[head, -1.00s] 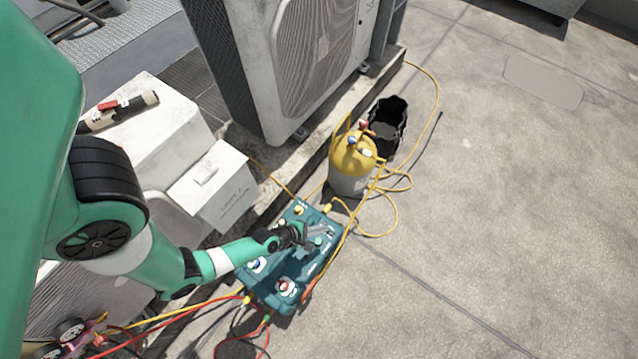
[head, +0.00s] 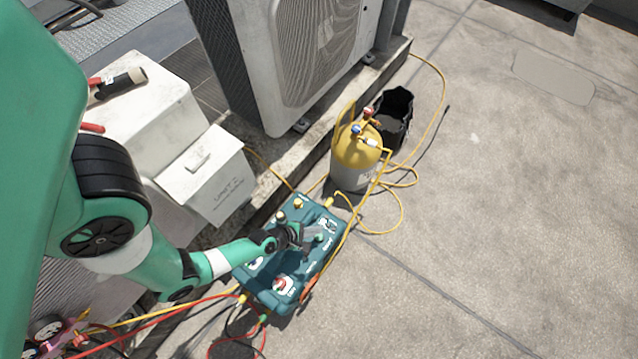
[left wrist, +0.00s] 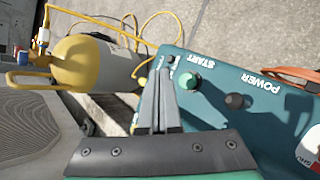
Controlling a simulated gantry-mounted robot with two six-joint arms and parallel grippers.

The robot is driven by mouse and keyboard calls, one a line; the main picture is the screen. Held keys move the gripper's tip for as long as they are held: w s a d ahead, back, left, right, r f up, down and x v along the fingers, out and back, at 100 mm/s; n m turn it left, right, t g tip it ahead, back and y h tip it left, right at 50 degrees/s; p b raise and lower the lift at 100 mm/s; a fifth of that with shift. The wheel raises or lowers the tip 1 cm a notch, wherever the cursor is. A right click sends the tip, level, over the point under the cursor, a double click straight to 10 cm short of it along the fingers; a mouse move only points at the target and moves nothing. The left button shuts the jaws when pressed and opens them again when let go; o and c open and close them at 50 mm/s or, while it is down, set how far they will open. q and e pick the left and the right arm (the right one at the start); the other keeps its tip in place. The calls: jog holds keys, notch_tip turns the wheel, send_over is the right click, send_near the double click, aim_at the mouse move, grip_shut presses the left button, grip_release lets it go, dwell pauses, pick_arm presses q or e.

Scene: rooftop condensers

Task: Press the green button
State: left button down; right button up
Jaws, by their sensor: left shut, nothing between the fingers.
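The green button (left wrist: 189,81) sits on the top panel of the teal machine (left wrist: 212,112), beside the "START" label in the left wrist view. My left gripper (left wrist: 166,72) is shut and empty. Its fingertips appear just left of the green button in that view; I cannot tell whether they touch it. In the head view my left gripper (head: 312,237) is over the teal machine (head: 268,298), near the green button (head: 318,238). A dark knob (left wrist: 234,101) by the "POWER" label is right of the button. My right gripper does not show.
A yellow and grey cylinder (head: 355,150) stands behind the machine, with a black bucket (head: 397,112) beyond it. Yellow and red hoses loop around the machine. A white condenser (head: 300,60) and white boxes (head: 205,180) stand at the left. The concrete at right is clear.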

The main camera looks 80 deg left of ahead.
aim_at(316, 237)
pick_arm(q)
notch_tip(316, 237, down, 3)
jog(key=shift+r+b, duration=0.1)
jog(key=shift+b, duration=0.65)
jog(key=shift+f, duration=1)
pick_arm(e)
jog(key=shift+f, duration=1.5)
pick_arm(q)
jog(key=shift+f, duration=0.4)
jog(key=shift+r, duration=0.1)
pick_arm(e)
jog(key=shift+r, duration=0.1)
pick_arm(q)
jog(key=shift+r, duration=0.35)
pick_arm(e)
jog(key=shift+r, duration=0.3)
pick_arm(q)
jog(key=shift+p, duration=0.3)
notch_tip(316, 237, up, 5)
jog(key=p, duration=0.4)
jog(key=shift+p, duration=0.4)
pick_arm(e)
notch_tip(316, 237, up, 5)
